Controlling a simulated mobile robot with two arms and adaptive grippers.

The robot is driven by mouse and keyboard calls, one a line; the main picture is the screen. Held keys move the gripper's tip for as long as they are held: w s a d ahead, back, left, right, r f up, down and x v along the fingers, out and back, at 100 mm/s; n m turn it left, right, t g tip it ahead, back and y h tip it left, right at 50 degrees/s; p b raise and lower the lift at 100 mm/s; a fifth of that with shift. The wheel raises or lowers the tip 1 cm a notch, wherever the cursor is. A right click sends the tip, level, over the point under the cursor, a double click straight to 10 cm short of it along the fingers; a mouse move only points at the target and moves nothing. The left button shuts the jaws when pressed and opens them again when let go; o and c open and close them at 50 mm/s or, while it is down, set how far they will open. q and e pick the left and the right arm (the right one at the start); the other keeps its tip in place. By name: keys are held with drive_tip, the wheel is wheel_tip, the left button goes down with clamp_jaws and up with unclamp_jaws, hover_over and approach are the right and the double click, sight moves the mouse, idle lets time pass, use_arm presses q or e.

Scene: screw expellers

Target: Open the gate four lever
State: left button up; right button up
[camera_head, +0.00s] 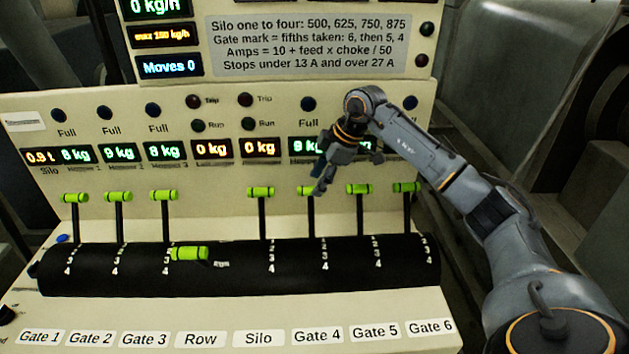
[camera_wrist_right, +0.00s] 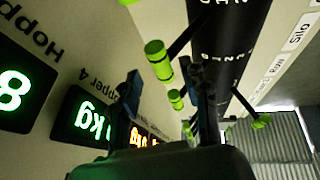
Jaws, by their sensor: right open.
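The gate four lever (camera_head: 307,191) has a green handle on a black stalk and stands upright at the back of its slot, above the Gate 4 label (camera_head: 317,336). My right gripper (camera_head: 322,186) is open beside this handle and hides part of the panel behind it. In the right wrist view, the green handle (camera_wrist_right: 158,60) that seems to be gate four's shows between my two open fingertips (camera_wrist_right: 164,85). I cannot tell whether a finger touches it. My left gripper is not in view.
Silo lever (camera_head: 260,192) and gate five lever (camera_head: 358,188) stand upright on either side. Gates one to three and six are also upright. The row lever (camera_head: 190,253) is pulled forward and down. A display panel (camera_head: 110,150) rises behind the levers.

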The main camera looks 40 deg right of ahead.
drive_tip(key=shift+x, duration=0.9)
drive_tip(key=shift+a+f, duration=0.1)
drive_tip(key=shift+f, duration=0.15)
drive_tip(key=shift+w+f, duration=0.1)
drive_tip(key=shift+f, duration=0.05)
drive_tip(key=shift+c, duration=0.7)
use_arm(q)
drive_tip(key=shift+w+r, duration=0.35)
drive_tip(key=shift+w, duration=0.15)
use_arm(e)
clamp_jaws()
